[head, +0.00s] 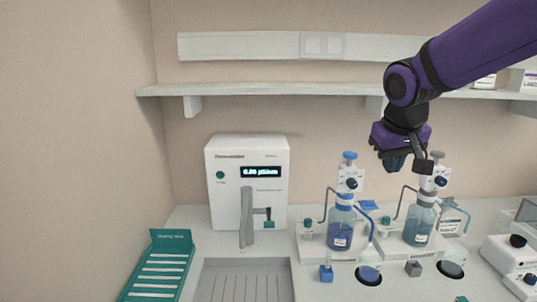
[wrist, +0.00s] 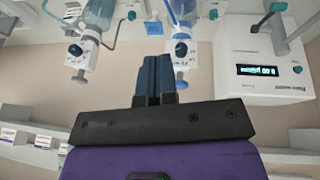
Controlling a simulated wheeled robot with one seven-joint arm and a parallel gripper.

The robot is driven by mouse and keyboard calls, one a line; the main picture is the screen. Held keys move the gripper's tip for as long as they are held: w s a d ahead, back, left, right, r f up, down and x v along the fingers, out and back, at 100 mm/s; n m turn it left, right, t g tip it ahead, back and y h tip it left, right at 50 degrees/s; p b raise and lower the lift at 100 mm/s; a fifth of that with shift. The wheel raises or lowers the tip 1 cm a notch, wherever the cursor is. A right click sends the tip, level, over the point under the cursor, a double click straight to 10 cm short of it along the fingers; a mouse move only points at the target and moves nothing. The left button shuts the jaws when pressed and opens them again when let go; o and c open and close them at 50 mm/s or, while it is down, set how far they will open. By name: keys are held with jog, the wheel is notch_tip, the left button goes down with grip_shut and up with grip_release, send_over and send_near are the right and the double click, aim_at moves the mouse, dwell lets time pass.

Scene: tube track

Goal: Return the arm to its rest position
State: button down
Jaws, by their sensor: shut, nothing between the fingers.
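My gripper (head: 395,163) hangs from my purple arm at the upper right of the head view, above the bench and in front of the wall. Its blue fingers are shut together with nothing between them. The closed fingers also show in the wrist view (wrist: 154,80), pointing up in that picture. In the head view the gripper is near the dispenser bottle on the right (head: 419,224), at about the height of its top; I cannot tell the exact gap.
A second dispenser bottle (head: 341,228) stands left of it. A white instrument with a lit display (head: 247,180), a green rack (head: 158,265) and a sink drainer (head: 245,280) are further left. A wall shelf (head: 280,89) runs behind my arm.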

jog(key=s+d+r+m+t+y, duration=0.1)
jog(key=s+d, duration=0.1)
jog(key=s, duration=0.9)
jog(key=s+d, duration=0.2)
jog(key=s, duration=0.8)
jog(key=n+g, duration=0.1)
jog(key=n, duration=0.2)
send_over(361, 212)
jog(key=s+a, duration=0.4)
jog(key=s, duration=0.1)
notch_tip(361, 212, down, 5)
jog(key=shift+h, duration=0.4)
jog(key=shift+s+d+x, duration=0.1)
jog(key=shift+d+x, duration=0.25)
jog(key=shift+x, duration=1.9)
jog(key=shift+s+d+x, duration=0.1)
jog(key=shift+d+x, duration=0.25)
jog(key=shift+x, duration=1.85)
jog(key=shift+s+d+x, duration=0.1)
jog(key=shift+d+x, duration=0.25)
jog(key=shift+x, duration=1.9)
